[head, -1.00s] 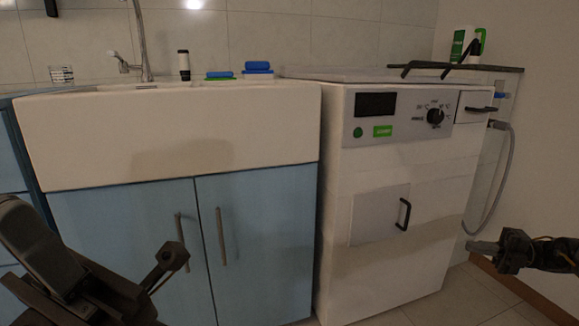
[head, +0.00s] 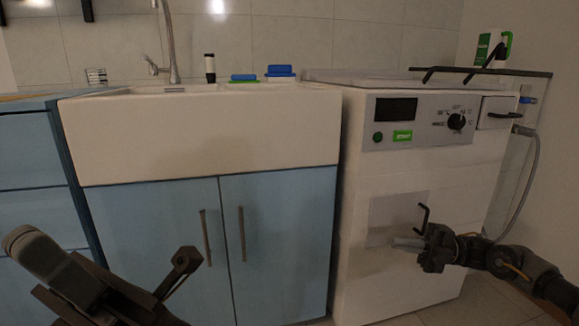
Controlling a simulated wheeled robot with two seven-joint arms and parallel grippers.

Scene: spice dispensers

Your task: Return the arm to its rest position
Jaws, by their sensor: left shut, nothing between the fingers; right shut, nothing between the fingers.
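My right arm comes in from the lower right. My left arm is folded at the lower left in front of the blue cabinet. The dark end piece of its gripper (head: 183,262) is beside the lower ends of the cabinet door handles, with nothing held. Its fingers are hard to make out.
A white sink (head: 205,140) sits on the blue cabinet (head: 275,240). A black-and-white dispenser (head: 210,68) and blue-lidded containers (head: 280,72) stand behind it. A grey hose (head: 528,190) hangs at the right.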

